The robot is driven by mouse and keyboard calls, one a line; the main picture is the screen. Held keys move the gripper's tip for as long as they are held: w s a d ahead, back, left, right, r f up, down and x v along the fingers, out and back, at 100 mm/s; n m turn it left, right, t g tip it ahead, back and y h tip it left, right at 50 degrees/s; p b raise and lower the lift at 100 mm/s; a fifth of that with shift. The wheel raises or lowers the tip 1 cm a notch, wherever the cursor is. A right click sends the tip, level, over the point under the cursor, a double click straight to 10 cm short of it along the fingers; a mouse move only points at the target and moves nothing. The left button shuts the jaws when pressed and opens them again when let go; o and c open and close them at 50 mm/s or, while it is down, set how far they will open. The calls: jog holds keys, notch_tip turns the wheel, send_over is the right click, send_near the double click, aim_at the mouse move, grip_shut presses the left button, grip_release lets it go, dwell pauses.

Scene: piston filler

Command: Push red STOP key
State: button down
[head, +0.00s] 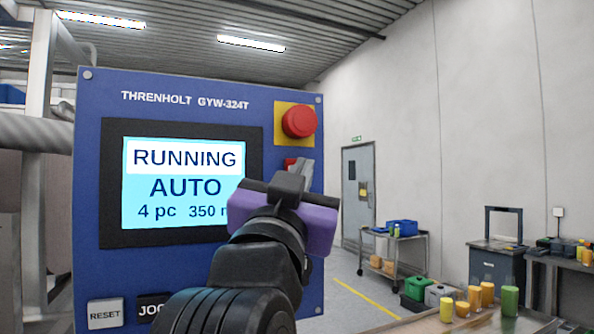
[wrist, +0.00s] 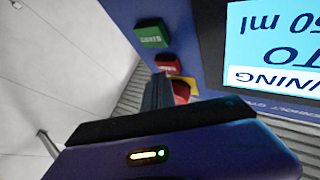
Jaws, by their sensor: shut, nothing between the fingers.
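The red STOP key (head: 290,163) is on the blue control panel, below the emergency button, and mostly hidden behind my fingers in the head view. In the wrist view the red key (wrist: 167,64) shows between a green key and the emergency button; its lettering is too small to read. My gripper (head: 303,170) is shut and empty, its fingertips pointing at the panel by the red key. In the wrist view the shut fingers (wrist: 157,90) overlap the red key's lower edge. I cannot tell whether they touch it. The screen (head: 184,183) reads RUNNING, AUTO.
A red mushroom emergency button (head: 299,122) on a yellow plate sits just above the red key. A green key (wrist: 151,33) is on the key's other side. RESET (head: 105,313) and a partly hidden JOG key are at the panel's bottom.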

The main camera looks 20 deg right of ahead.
jog(key=shift+w, duration=0.45)
dwell(0.6)
jog(key=shift+s, duration=0.85)
jog(key=shift+s, duration=2.5)
